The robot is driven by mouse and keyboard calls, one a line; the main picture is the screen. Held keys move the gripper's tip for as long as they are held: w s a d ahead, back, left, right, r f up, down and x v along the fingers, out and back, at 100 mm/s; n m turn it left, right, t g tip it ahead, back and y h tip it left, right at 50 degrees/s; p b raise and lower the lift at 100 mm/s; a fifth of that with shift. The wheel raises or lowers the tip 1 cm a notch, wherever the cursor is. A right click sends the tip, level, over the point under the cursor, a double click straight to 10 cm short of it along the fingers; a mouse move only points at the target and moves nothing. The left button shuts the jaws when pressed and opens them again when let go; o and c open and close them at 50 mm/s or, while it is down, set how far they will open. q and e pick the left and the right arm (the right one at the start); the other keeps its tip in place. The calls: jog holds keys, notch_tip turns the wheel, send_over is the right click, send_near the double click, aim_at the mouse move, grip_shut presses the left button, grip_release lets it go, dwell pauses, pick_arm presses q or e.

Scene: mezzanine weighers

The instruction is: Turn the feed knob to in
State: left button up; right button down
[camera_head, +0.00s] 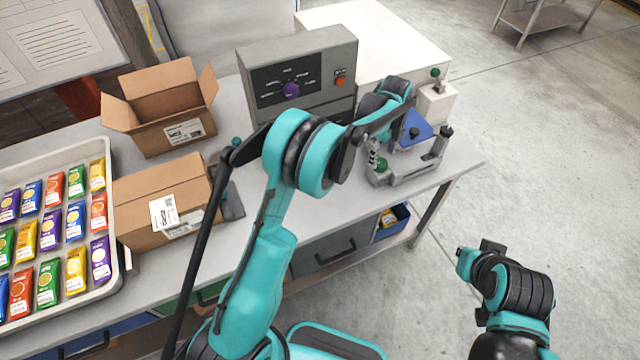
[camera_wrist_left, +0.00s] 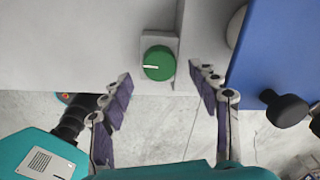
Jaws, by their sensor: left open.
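A round green knob with a white pointer line (camera_wrist_left: 158,63) sits on a small grey plate in the left wrist view. Its line points left. I can read no label beside it. It appears as a small green spot low on the bench device in the head view (camera_head: 382,164). My left gripper (camera_head: 375,152) is open over that device, fingers pointing down. In the left wrist view its two fingers (camera_wrist_left: 162,92) stand either side of the knob, apart from it. My right arm's end (camera_head: 480,254) is low at the right; its fingers cannot be made out.
A grey control box (camera_head: 318,52) with a purple knob (camera_head: 291,90) and a red button stands behind. The device has a blue plate (camera_head: 418,135) and black knobs. Cardboard boxes (camera_head: 160,195) and a tray of packets (camera_head: 128,262) lie left.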

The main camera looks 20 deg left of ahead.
pick_arm(q)
jog(key=shift+n, duration=0.3)
jog(key=r, duration=0.3)
jog(key=s+r, duration=0.1)
jog(key=r, duration=0.1)
jog(key=shift+a+r, duration=0.2)
jog(key=shift+a, duration=0.15)
jog(key=s+a+r+n+t+b, duration=0.2)
jog(key=s+a+r+n, duration=0.35)
jog(key=s+n, duration=0.2)
jog(key=s+a+n+t+b, duration=0.3)
jog(key=s+n, duration=0.7)
jog(key=s, duration=0.7)
jog(key=shift+a+r+b, duration=0.15)
jog(key=shift+a+b, duration=0.3)
jog(key=shift+a, duration=0.6)
jog(key=shift+s+n, duration=0.1)
jog(key=shift+n, duration=0.15)
jog(key=s+a+f+n+t+b, duration=0.1)
jog(key=s+f+n, duration=0.4)
jog(key=s, duration=0.1)
jog(key=shift+s+a+t+b, duration=0.2)
jog(key=shift+a+t+b, duration=0.1)
jog(key=shift+b, duration=0.05)
